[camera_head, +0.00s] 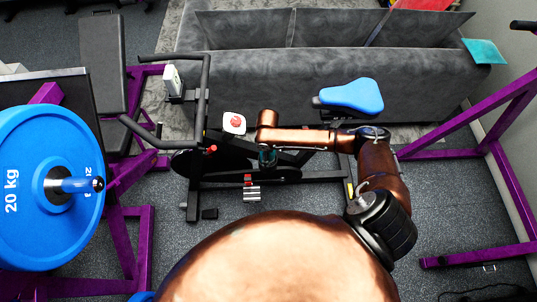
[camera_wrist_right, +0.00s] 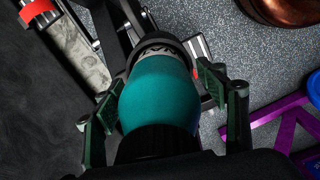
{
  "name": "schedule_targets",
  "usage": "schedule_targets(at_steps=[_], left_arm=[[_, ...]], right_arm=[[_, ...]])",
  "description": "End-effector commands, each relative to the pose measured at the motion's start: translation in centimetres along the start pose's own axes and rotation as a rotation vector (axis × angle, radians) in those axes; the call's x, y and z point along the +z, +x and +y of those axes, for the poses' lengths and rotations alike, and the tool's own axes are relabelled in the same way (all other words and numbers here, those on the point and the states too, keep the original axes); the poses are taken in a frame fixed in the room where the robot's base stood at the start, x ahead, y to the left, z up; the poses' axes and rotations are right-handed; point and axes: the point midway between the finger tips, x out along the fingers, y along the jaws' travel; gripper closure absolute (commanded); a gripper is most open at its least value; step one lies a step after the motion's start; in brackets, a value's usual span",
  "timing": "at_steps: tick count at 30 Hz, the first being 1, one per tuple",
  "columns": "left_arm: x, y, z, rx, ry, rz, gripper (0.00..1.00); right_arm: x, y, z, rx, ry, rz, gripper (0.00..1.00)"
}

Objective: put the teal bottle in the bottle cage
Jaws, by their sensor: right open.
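The teal bottle (camera_wrist_right: 160,95) is between the fingers of my right gripper (camera_wrist_right: 161,80) in the right wrist view. The gripper is open, one finger on each side of the bottle. The bottle's dark end is nearest the wrist. Its far end, with a pale patterned band, reaches into a dark ring that looks like the bottle cage (camera_wrist_right: 163,41); how deep it sits is hidden. My left gripper is not in view.
The exercise bike has a blue saddle (camera_head: 352,96) and black handlebars (camera_head: 205,85). A white object with a red top (camera_head: 234,123) is close left of my wrist. A grey sofa (camera_head: 290,85) stands behind. A purple rack with a blue plate (camera_head: 35,185) is at left.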

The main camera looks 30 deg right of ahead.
Motion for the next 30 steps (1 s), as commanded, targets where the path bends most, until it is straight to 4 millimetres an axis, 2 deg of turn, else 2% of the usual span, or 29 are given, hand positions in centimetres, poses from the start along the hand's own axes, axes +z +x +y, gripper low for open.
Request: schedule_targets(at_steps=[5, 12, 18, 24, 30], left_arm=[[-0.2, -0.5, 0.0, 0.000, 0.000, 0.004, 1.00], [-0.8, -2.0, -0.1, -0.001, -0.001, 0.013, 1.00], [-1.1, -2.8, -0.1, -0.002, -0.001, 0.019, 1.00], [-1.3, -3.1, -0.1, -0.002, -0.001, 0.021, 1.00], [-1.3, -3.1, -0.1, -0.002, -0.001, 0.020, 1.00]], right_arm=[[-0.1, -1.9, 0.1, 0.001, 0.000, 0.003, 0.34], [-0.1, -7.0, 0.1, 0.004, -0.002, 0.004, 0.34], [-0.1, -10.5, 0.1, 0.002, -0.001, 0.002, 0.34], [0.0, -12.1, 0.0, 0.000, -0.001, 0.001, 0.34], [0.0, -12.3, 0.0, 0.000, 0.000, 0.000, 0.34]])
